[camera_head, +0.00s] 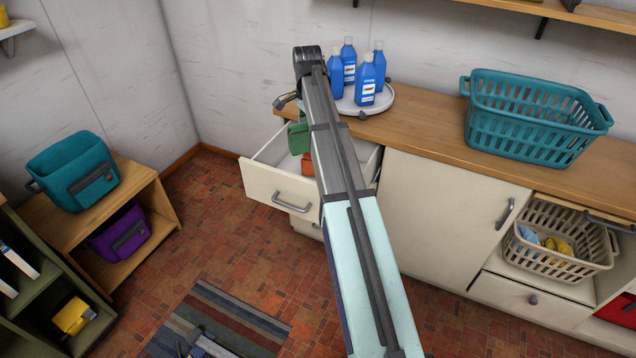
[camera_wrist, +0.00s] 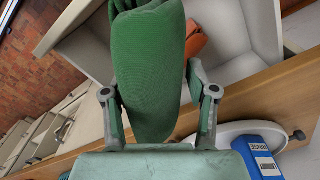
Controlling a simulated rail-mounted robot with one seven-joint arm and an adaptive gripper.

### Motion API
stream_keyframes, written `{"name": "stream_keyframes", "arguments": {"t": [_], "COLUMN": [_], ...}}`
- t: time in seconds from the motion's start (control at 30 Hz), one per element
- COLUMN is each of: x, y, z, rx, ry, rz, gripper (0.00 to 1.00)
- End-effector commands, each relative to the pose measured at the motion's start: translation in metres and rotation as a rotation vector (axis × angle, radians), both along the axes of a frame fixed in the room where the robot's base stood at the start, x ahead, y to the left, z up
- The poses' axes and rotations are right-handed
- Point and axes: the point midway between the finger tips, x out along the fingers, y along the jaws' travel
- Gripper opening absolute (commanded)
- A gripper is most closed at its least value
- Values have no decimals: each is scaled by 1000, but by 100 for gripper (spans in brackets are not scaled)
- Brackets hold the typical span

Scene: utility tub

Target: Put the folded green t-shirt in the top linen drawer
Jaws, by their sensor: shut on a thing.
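The folded green t-shirt (camera_wrist: 148,70) is held between the two fingers of my gripper (camera_wrist: 160,105) in the wrist view. In the head view the green t-shirt (camera_head: 298,138) shows just left of my arm, at the open top drawer (camera_head: 283,190). The drawer is pulled out from the cabinet, and its pale interior shows beyond the shirt in the wrist view (camera_wrist: 245,35). An orange item (camera_head: 307,163) lies inside the drawer; it also shows in the wrist view (camera_wrist: 195,40). My arm hides part of the drawer and the gripper in the head view.
A round white tray (camera_head: 378,104) with several blue bottles (camera_head: 366,80) stands on the wooden counter (camera_head: 430,130) just behind the drawer. A teal basket (camera_head: 535,115) is farther right. A beige basket (camera_head: 560,240) sits below.

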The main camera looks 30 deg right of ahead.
Motion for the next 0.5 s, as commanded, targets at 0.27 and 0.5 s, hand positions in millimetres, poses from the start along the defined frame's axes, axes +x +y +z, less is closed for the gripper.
{"name": "stream_keyframes", "arguments": {"t": [0.27, 0.5], "x": [8, 6], "y": [-9, -8], "z": [2, -37], "rx": [3, 4], "ry": [8, 12], "rz": [-209, -227], "gripper": [16, 16]}}
